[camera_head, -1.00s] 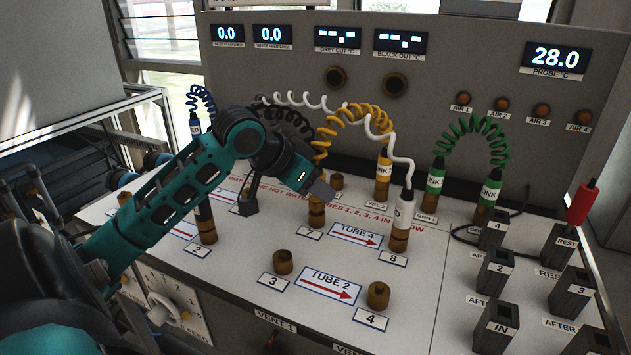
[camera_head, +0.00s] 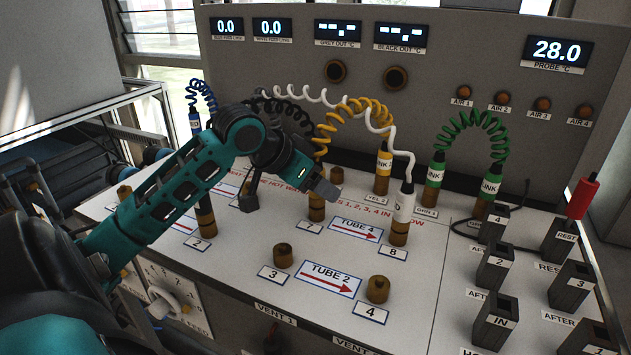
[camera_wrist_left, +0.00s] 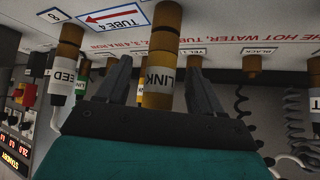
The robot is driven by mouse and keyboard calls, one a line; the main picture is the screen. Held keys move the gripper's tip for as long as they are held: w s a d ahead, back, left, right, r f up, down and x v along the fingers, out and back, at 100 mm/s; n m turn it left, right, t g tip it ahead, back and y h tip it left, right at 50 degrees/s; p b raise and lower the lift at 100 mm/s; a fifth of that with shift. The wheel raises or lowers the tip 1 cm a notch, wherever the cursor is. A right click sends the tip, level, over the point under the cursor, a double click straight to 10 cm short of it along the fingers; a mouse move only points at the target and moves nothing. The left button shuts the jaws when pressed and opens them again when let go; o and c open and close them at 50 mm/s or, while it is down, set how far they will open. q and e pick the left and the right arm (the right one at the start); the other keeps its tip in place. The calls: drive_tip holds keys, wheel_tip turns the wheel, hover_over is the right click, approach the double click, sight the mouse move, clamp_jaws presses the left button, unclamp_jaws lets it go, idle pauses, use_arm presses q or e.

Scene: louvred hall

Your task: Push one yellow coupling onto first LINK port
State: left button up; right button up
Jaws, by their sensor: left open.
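One yellow coupling (camera_wrist_left: 160,78), labelled LINK, stands at a brass port (camera_head: 317,208) at the left end of the TUBE 4 label. My left gripper (camera_head: 328,190) is open there, with its fingers on either side of this coupling in the left wrist view (camera_wrist_left: 157,90). The coupling and port look in line and touching; I cannot tell how firmly it is seated. My gripper mostly hides this coupling in the head view, with its yellow coiled cord above. My right gripper is not in view.
A white coupling (camera_head: 403,208) stands on port 8, close to the right. Green couplings (camera_head: 435,175) stand behind it. Bare brass ports 3 (camera_head: 282,255) and 4 (camera_head: 378,289) are in front. Black sockets (camera_head: 495,266) fill the right side. Coiled cords hang above.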

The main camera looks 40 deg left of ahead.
use_arm(q)
drive_tip(key=shift+r, duration=0.25)
drive_tip(key=r+p, duration=0.2)
drive_tip(key=p, duration=0.1)
drive_tip(key=shift+s+a, duration=0.1)
drive_tip(key=shift+s, duration=0.3)
drive_tip(key=r+p, duration=0.1)
drive_tip(key=s+r+p, duration=0.1)
drive_tip(key=p, duration=0.1)
drive_tip(key=r+p, duration=0.1)
drive_tip(key=r, duration=0.1)
drive_tip(key=shift+s+a+p, duration=0.15)
drive_tip(key=shift+s+p, duration=0.2)
drive_tip(key=shift+s, duration=0.05)
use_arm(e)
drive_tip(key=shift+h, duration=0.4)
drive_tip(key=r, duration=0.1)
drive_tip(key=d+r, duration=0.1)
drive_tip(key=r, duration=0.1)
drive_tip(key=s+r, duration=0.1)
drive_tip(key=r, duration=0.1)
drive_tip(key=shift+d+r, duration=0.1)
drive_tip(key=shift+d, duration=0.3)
use_arm(q)
drive_tip(key=p+v, duration=0.1)
drive_tip(key=v, duration=1.2)
drive_tip(key=shift+p, duration=0.3)
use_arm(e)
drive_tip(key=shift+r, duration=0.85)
